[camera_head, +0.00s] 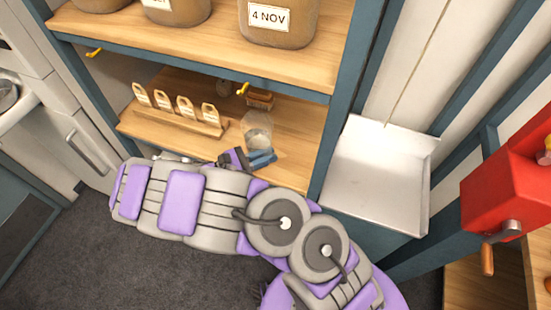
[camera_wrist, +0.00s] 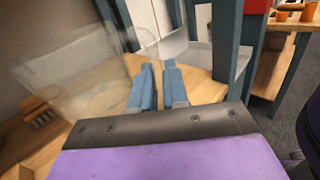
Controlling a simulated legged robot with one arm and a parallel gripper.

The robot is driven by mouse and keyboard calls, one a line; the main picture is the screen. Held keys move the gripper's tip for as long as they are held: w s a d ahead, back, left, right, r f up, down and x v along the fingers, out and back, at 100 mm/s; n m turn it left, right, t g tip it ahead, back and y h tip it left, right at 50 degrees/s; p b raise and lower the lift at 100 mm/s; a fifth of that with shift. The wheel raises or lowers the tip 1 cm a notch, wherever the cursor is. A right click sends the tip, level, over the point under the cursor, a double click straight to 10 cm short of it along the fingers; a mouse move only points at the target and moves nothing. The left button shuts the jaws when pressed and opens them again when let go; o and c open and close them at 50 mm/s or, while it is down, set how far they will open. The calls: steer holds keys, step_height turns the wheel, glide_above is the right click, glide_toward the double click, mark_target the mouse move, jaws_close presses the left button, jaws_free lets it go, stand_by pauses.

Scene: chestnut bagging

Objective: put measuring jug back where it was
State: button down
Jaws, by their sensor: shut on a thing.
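The measuring jug (camera_head: 258,130) is clear and see-through, upright over the right part of the lower wooden shelf (camera_head: 290,155). In the wrist view the jug (camera_wrist: 85,80) fills the left side, close to the camera. My gripper (camera_head: 262,158) has blue fingers and is at the jug's near side, at shelf height. In the wrist view my gripper (camera_wrist: 158,85) has its fingers close together, shut on the jug at its side. The exact grip is hard to see. I cannot tell whether the jug's base touches the shelf.
A wooden rack with several upright tags (camera_head: 180,112) stands left on the same shelf. A small brush (camera_head: 260,98) lies behind the jug. Jars, one labelled 4 NOV (camera_head: 275,22), stand on the shelf above. A metal tray (camera_head: 375,175) and red machine (camera_head: 510,190) are at right.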

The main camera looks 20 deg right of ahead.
steer(key=d, duration=0.2)
steer(key=w+d, duration=0.1)
steer(key=d, duration=0.5)
steer(key=shift+w+f+b, duration=0.1)
steer(key=shift+w+b, duration=0.2)
steer(key=shift+f, duration=0.3)
steer(key=a+f, duration=0.1)
steer(key=a+f+b, duration=0.1)
steer(key=a+f, duration=0.1)
steer(key=shift+a, duration=0.45)
steer(key=d, duration=0.2)
steer(key=shift+d, duration=0.35)
steer(key=c, duration=1.4)
jaws_free()
steer(key=shift+d, duration=0.35)
steer(key=shift+o, duration=0.9)
steer(key=shift+a, duration=0.3)
steer(key=shift+o, duration=0.5)
steer(key=shift+a+f, duration=0.1)
steer(key=shift+a, duration=1)
steer(key=shift+d, duration=1.05)
steer(key=s+a+p, duration=0.2)
steer(key=a, duration=1.1)
steer(key=shift+a+p, duration=0.15)
steer(key=shift+p, duration=0.15)
